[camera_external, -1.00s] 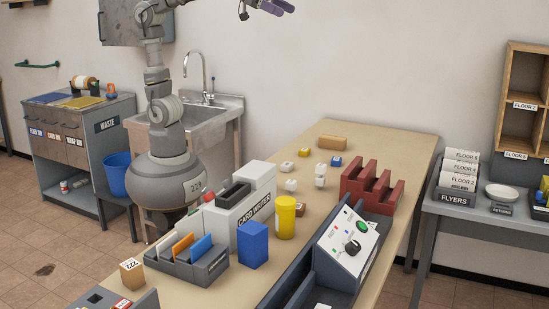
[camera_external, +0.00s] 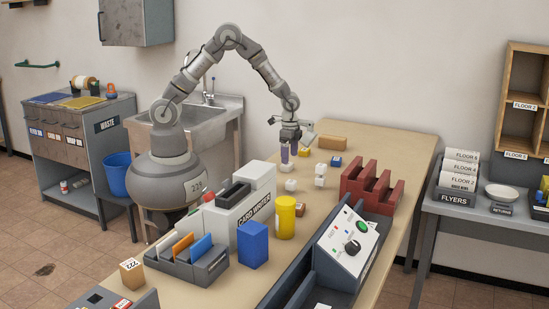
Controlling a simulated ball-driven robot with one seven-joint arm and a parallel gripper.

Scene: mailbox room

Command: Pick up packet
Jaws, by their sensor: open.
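Several small packets lie on the beige table (camera_external: 395,150). A white packet (camera_external: 285,167) lies right below my gripper (camera_external: 285,158), which points down with its fingers open, just above or around it; I cannot tell which. Other small white packets (camera_external: 320,170) lie to the right and another white one (camera_external: 290,185) nearer the camera. A long brown packet (camera_external: 332,142) lies at the back. I cannot tell which packet is the task's.
A dark red rack (camera_external: 368,188) stands right of the packets. A white card writer (camera_external: 245,205), a yellow cylinder (camera_external: 285,217) and a blue block (camera_external: 253,244) stand nearer the camera. The back right of the table is clear.

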